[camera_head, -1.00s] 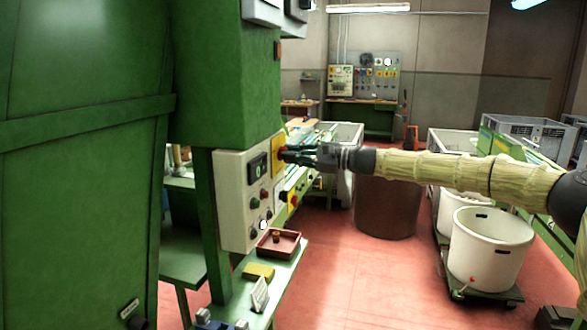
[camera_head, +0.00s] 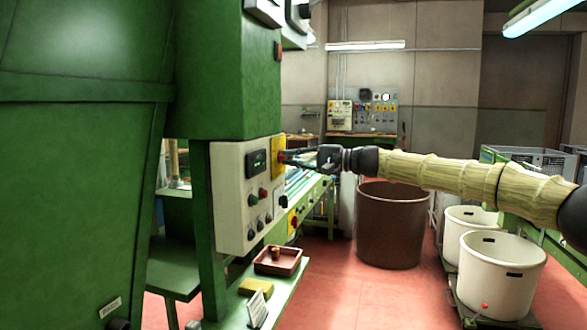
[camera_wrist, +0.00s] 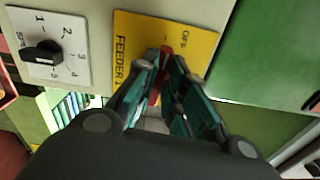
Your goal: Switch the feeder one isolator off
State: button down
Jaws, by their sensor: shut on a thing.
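The feeder one isolator is a yellow plate (camera_wrist: 140,30) marked "FEEDER 1" and "OFF", with a red handle (camera_wrist: 155,92). In the head view the yellow plate (camera_head: 277,144) is on the right edge of the pale control box. My gripper (camera_wrist: 163,68) is shut on the red handle, with one finger on each side. In the head view my gripper (camera_head: 290,157) reaches in from the right to the plate. The fingers hide much of the handle, and I cannot tell its exact setting.
The pale control box (camera_head: 228,215) carries buttons and knobs. A white dial plate with a black knob (camera_wrist: 42,52) is beside the isolator. Below the box is a red tray (camera_head: 277,262).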

jog(key=shift+f+n+b, duration=0.1)
jog(key=shift+n+b, duration=0.35)
jog(key=shift+n, duration=0.15)
jog(key=c, duration=1.5)
grip_release()
jog(key=v, duration=1.2)
